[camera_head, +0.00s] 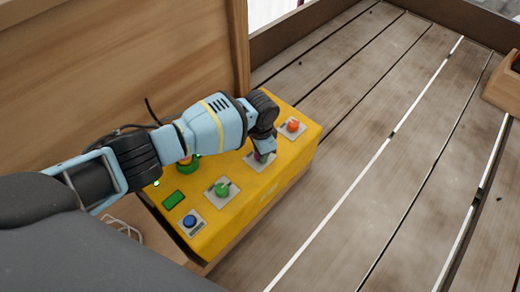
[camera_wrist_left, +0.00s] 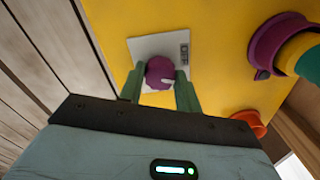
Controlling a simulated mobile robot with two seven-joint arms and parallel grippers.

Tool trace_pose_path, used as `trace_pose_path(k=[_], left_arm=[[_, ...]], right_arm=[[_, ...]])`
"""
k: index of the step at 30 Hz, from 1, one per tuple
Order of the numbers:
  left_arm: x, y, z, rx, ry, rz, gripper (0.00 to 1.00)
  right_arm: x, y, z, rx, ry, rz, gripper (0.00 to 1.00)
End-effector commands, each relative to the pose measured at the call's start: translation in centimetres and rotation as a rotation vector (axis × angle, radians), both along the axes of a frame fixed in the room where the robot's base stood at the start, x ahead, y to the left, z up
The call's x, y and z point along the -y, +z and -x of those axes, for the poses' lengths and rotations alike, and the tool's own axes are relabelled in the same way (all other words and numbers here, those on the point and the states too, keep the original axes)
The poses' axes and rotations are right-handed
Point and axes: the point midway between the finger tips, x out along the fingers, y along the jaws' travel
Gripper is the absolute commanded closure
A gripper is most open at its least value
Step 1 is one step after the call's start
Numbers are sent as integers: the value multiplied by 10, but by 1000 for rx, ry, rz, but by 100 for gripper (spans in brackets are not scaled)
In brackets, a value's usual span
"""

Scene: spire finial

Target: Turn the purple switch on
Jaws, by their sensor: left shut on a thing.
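The purple switch (camera_wrist_left: 160,72) is a round knob on a pale square plate (camera_wrist_left: 148,46) on a yellow control box (camera_head: 240,206). In the left wrist view my left gripper (camera_wrist_left: 160,84) has its two green fingers on either side of the purple knob, shut on it. In the head view the gripper (camera_head: 264,156) reaches down onto the box and covers most of the purple switch. My right gripper is not in view.
A wooden panel (camera_head: 120,60) stands behind. The plank floor (camera_head: 380,150) at right is mostly clear.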

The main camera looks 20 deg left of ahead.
Motion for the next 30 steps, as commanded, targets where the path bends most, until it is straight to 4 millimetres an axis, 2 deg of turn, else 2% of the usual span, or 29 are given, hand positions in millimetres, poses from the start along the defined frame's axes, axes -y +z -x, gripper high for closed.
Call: trace_pose_path(k=[11,30], left_arm=[[1,0,0,0,-357,2,90],[1,0,0,0,-944,3,90]], right_arm=[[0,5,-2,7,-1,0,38],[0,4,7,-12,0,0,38]])
